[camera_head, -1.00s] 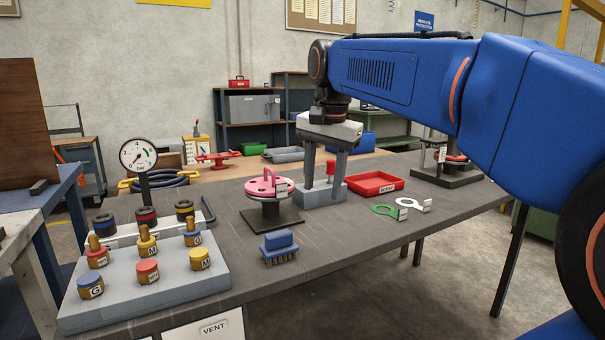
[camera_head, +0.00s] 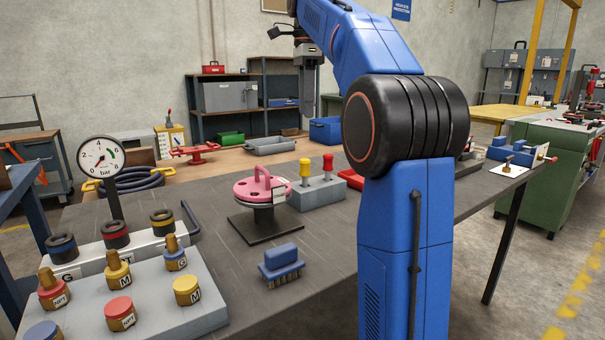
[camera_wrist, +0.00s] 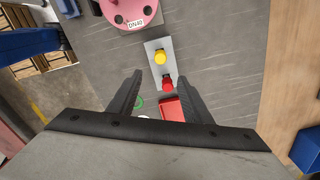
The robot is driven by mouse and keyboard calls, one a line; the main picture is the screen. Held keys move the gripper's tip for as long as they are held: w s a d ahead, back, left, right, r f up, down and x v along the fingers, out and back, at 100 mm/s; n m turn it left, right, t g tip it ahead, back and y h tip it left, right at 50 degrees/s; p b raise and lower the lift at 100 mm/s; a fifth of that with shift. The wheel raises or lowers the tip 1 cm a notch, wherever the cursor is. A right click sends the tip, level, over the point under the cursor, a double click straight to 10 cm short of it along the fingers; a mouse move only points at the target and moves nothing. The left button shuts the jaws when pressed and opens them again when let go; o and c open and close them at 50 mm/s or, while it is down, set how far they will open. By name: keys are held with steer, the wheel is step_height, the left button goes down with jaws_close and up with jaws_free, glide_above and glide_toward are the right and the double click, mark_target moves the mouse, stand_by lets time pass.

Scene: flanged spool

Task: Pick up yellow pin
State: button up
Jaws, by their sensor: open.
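The yellow pin (camera_head: 305,170) stands upright in a grey block (camera_head: 319,194) on the dark bench, left of a red pin (camera_head: 328,163). In the wrist view the yellow pin (camera_wrist: 160,58) shows from above, with the red pin (camera_wrist: 167,83) below it in the picture. My gripper (camera_wrist: 160,77) is open and empty there, its fingers spread to either side of the pins' line. In the head view my gripper (camera_head: 307,98) is raised behind the block, seen partly edge-on. It is clear of both pins.
A pink flanged disc (camera_head: 262,188) on a stand is left of the block. A red tray (camera_head: 351,179) is partly hidden behind my arm. A blue brush (camera_head: 281,262) lies in front. A grey board (camera_head: 215,318) with several knobs and a gauge (camera_head: 102,158) stand at left.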

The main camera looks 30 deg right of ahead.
mark_target(305, 160)
step_height(305, 160, down, 16)
steer(key=shift+a+f, duration=0.1)
steer(key=shift+f, duration=0.15)
steer(key=c, duration=1.1)
